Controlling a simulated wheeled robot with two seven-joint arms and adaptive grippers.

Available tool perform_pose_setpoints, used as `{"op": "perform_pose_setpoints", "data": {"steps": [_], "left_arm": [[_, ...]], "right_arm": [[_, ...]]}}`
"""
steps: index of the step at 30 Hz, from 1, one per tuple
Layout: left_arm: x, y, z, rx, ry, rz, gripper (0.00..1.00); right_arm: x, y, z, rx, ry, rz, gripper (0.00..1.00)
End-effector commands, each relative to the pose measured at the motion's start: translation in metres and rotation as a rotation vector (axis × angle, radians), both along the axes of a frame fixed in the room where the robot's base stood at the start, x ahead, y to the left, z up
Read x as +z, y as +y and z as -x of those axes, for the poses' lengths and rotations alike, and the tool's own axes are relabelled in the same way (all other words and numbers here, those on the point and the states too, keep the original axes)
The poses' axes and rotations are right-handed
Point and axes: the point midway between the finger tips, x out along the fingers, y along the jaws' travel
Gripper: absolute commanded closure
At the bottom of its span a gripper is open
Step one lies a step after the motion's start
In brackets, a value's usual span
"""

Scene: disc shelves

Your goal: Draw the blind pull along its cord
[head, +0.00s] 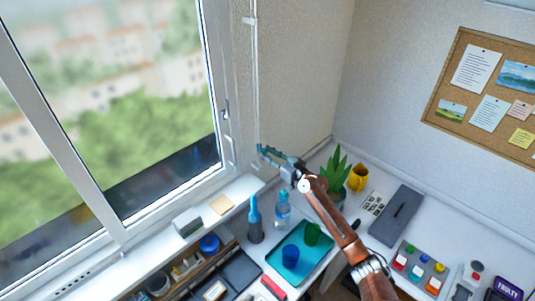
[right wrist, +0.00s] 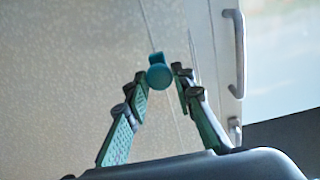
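The blind pull (right wrist: 159,76), a small teal knob with a square top, hangs on a thin cord (right wrist: 147,25). In the right wrist view it sits between the fingertips of my right gripper (right wrist: 160,82), which meet its two sides. In the head view the cord (head: 257,80) runs down the wall beside the window to my right gripper (head: 264,151). There the knob is too small to tell from the teal fingers. My left gripper is out of view.
The window frame with its handle (head: 226,110) is left of the cord.

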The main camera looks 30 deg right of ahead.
Motion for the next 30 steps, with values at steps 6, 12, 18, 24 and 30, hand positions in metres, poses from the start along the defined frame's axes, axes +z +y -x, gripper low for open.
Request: {"op": "perform_pose_setpoints", "data": {"steps": [6,12,18,24,30], "left_arm": [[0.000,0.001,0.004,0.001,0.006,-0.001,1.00],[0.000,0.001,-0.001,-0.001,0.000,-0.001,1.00],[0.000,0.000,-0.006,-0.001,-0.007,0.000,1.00],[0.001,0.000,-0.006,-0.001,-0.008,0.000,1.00],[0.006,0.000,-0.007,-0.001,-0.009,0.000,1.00]], "right_arm": [[0.000,0.000,0.000,0.000,0.000,0.000,0.94],[0.000,0.000,0.000,0.000,0.000,0.000,1.00],[0.000,0.000,0.000,0.000,0.001,0.000,1.00],[0.006,0.001,-0.003,0.002,0.000,0.001,1.00],[0.040,0.010,-0.018,0.012,-0.008,0.001,1.00]]}}
